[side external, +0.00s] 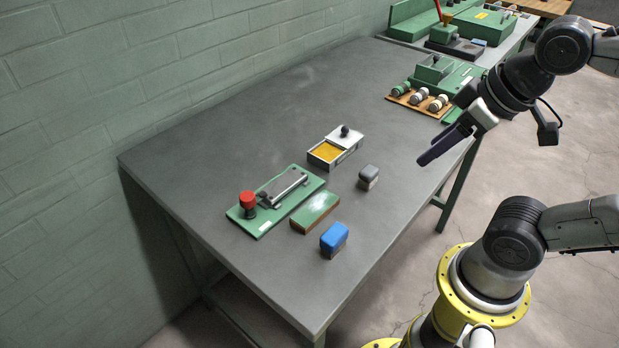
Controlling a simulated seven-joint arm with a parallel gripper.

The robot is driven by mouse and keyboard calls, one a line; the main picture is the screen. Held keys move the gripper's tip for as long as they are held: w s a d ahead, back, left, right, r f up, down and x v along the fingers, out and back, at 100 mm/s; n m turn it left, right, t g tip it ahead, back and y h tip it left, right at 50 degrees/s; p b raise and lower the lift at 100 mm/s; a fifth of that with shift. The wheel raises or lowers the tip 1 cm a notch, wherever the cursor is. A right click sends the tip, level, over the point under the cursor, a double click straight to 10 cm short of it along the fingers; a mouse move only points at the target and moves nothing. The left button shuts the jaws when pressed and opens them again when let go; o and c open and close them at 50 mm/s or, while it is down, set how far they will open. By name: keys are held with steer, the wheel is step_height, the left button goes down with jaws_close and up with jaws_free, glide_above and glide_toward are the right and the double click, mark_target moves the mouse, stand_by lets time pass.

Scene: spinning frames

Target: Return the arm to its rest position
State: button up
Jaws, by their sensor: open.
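My gripper (436,151) hangs over the right edge of the grey table, pointing down and to the left. Its dark fingers hold nothing that I can see, and they are clear of the objects on the table. The gap between the fingers is hard to make out from this side. My arm reaches in from the right side of the view.
On the table (220,140) are a green plate with a red knob (247,199), a green block (315,211), a blue block (334,239), a dark grey block (368,176) and an open box (329,152). Spools on a wooden board (401,100) stand farther back. The table's left is bare.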

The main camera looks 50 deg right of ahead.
steer(key=shift+a+f+m, duration=0.2)
steer(key=shift+f+m, duration=0.1)
steer(key=shift+f, duration=0.45)
